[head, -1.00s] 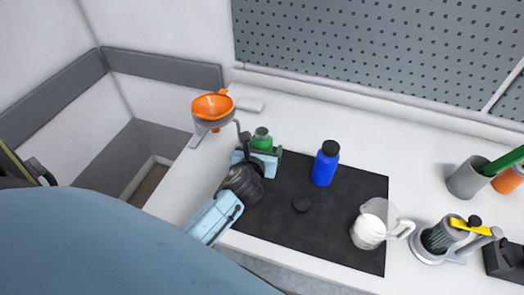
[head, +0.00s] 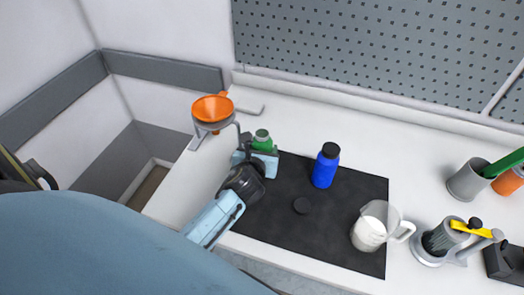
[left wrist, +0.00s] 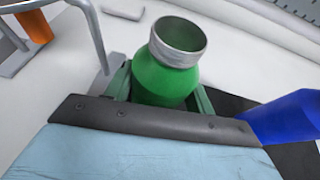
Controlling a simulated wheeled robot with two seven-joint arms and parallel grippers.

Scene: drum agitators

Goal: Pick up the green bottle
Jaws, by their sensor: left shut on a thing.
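The green bottle (head: 262,141) stands upright without a cap at the back left corner of the black mat. In the left wrist view the bottle (left wrist: 166,72) shows its open grey metal neck and green shoulder close up. My left gripper (head: 263,153) is shut on the bottle's body from the near side. The bottle's lower part is hidden behind the gripper, so I cannot tell whether it touches the surface. My right gripper is not in view.
An orange funnel (head: 212,107) sits in a grey stand just left of the bottle.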

